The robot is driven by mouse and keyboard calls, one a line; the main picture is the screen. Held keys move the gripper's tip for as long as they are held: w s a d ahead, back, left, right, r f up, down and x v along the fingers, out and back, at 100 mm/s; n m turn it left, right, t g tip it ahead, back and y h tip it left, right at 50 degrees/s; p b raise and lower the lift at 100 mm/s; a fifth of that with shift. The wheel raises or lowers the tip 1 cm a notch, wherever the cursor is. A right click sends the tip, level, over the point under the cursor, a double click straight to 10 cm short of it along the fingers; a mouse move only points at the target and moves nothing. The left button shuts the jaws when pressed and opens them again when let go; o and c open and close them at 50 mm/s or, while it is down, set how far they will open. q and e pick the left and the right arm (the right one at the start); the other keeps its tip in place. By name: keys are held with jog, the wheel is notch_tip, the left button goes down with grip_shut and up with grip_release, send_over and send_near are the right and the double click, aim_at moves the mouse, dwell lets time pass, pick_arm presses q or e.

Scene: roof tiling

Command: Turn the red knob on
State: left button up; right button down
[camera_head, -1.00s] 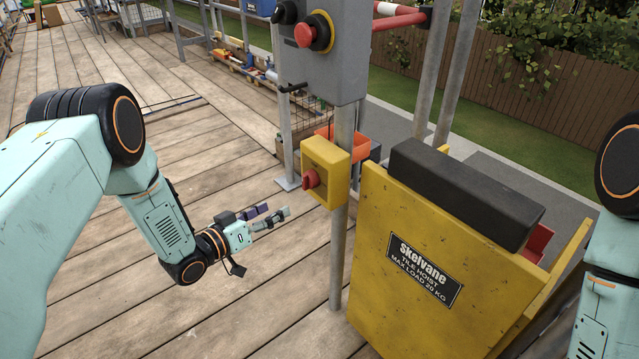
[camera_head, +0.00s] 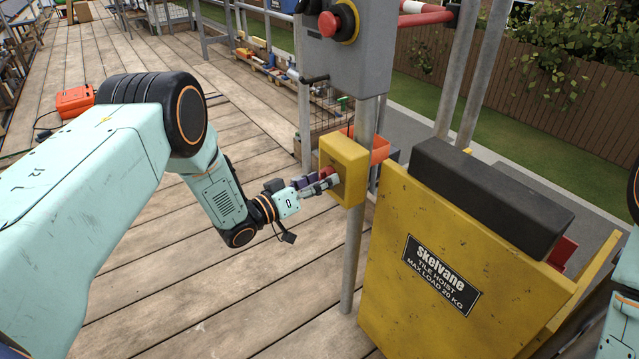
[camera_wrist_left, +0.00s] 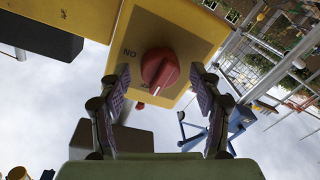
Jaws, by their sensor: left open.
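The red knob (camera_wrist_left: 160,72) sits on the face of a yellow box (camera_head: 345,154) fixed to a grey post. In the left wrist view the knob lies between the two fingers of my left gripper (camera_wrist_left: 158,95), with a gap on each side. Lettering reading "NO" shows beside it in that view, and a pale line marks the knob. In the head view my left gripper (camera_head: 318,184) is at the box face, its fingers partly covering the knob. It is open. My right gripper is out of view; only part of my right arm shows at the right edge.
Above the box is a grey control panel (camera_head: 345,60) with a red mushroom button (camera_head: 329,24). A yellow tile hoist (camera_head: 430,240) with a black top pad (camera_head: 490,192) stands to the right. Wooden decking (camera_head: 230,310) lies open below my left arm.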

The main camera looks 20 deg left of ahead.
pick_arm(q)
jog(key=shift+d, duration=0.1)
jog(key=shift+c, duration=0.3)
jog(key=c, duration=1.1)
jog(key=m+h, duration=0.1)
jog(key=m, duration=1.7)
jog(key=shift+w+f+m+h+p, duration=0.1)
jog(key=shift+w+m+h+p, duration=0.05)
jog(key=shift+m+h+p, duration=0.25)
